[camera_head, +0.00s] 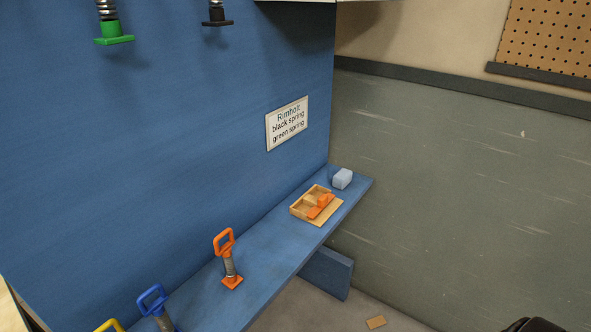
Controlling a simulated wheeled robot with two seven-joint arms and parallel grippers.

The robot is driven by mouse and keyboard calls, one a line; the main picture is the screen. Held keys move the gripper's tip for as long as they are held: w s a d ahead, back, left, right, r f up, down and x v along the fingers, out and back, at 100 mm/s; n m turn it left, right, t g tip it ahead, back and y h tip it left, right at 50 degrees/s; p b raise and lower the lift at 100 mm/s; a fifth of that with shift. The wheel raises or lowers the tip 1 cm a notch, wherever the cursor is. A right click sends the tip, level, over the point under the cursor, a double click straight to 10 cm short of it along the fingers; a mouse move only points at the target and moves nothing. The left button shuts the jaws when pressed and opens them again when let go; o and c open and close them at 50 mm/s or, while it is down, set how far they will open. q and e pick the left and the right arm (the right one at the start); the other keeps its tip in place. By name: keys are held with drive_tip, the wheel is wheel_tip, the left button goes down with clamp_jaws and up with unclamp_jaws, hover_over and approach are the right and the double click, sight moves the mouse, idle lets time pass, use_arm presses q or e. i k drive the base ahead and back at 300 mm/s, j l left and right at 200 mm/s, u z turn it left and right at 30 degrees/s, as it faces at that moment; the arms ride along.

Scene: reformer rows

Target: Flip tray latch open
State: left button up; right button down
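A small wooden tray (297,211) sits on the blue shelf, towards its far end. An orange latch piece (321,206) lies across the tray's right part; at this size I cannot tell whether it is open or closed. Neither of my grippers can be made out in the head view. A dark rounded part, probably of my own body, shows at the bottom right edge.
The blue shelf (262,262) runs along a blue panel (180,170). Orange (229,262), blue (155,305) and yellow (108,326) handled springs stand nearer. Green (114,35) and black (217,18) spring ends hang above. A sign (287,124) reads "Rimholt black spring green spring".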

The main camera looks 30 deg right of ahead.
sight(323, 201)
drive_tip(key=i+l, duration=0.85)
drive_tip(key=l, duration=0.3)
drive_tip(key=i+j+u, duration=0.05)
